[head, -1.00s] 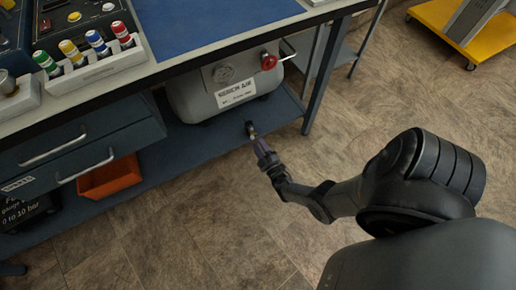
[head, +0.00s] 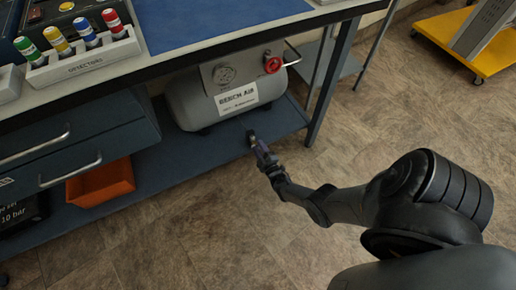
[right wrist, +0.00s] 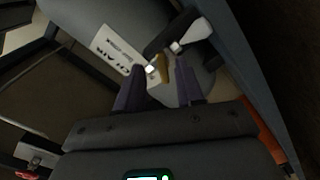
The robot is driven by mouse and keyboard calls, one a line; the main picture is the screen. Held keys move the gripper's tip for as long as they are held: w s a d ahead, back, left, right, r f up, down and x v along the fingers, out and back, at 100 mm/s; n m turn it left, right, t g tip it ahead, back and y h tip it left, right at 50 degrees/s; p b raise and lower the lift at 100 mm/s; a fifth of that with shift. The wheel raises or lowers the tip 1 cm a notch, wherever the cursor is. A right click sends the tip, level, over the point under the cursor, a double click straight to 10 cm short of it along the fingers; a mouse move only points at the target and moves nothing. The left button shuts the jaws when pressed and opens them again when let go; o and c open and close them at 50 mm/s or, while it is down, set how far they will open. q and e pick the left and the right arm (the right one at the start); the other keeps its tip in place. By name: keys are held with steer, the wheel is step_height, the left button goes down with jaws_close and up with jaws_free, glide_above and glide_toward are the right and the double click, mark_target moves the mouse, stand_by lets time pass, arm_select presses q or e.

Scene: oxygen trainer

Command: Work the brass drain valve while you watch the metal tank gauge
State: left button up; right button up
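The grey metal tank (head: 186,106) lies on the bench's lower shelf, with a white "BENCH AIR" label. Its round gauge (head: 224,73) faces out on a grey panel; the needle is too small to read. My right gripper (head: 254,142) is low at the tank's front right, by the shelf edge. In the right wrist view its two fingers stand apart on either side of the brass drain valve (right wrist: 164,69). A gap shows between the fingers; I cannot tell whether either touches the brass. In the head view the gripper hides most of the valve. My left gripper is out of view.
A red knob (head: 272,64) sits right of the gauge. The blue shelf (head: 185,157) and a bench leg (head: 331,85) are close to my right gripper. An orange bin (head: 100,183) is at the left. A yellow cart (head: 457,38) stands far right. The floor in front is clear.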

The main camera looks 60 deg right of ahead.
steer(key=shift+w, duration=0.65)
steer(key=shift+s+d, duration=0.1)
steer(key=shift+d, duration=0.05)
steer(key=shift+c, duration=1.3)
jaws_close()
